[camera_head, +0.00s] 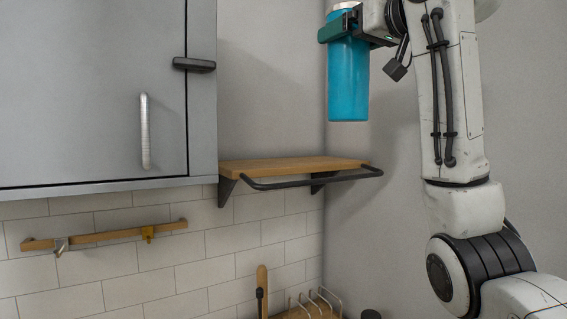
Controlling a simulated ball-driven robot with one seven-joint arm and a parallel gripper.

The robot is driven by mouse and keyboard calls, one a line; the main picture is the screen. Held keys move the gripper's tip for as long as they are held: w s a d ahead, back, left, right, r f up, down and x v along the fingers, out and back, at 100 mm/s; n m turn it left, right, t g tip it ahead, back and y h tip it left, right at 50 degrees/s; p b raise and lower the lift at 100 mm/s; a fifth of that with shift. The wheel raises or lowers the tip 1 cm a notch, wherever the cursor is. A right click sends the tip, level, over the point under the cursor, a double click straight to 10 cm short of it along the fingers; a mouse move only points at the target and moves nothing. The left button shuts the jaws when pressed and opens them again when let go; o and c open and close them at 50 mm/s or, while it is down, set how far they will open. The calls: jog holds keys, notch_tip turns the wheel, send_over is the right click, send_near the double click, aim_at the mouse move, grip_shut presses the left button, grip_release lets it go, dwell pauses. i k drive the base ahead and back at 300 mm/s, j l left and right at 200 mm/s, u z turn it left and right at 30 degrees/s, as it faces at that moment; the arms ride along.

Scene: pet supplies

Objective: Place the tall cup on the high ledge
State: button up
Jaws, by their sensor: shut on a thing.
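The tall cup (348,85) is a turquoise cylinder with a pale top, held upright near the top centre-right of the head view. My gripper (343,28) is shut on the cup's upper part, and part of the rim is cut off by the picture's top edge. The high ledge (290,166) is a wooden shelf on dark brackets, fixed to the wall at the centre. Its top looks bare. The cup's bottom shows above the ledge's right end in the picture, with a gap between them. How far apart they are in depth, I cannot tell.
A grey wall cabinet (80,90) stands directly left of the ledge. A dark rail (320,181) runs along the ledge's front. A wooden hook rail (105,234) is on the tiles below. A wire rack (315,302) shows at the bottom.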

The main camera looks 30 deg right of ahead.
aim_at(281, 164)
jog(key=i+j, duration=0.1)
jog(key=i, duration=0.4)
jog(key=i+j, duration=0.15)
jog(key=i, duration=0.3)
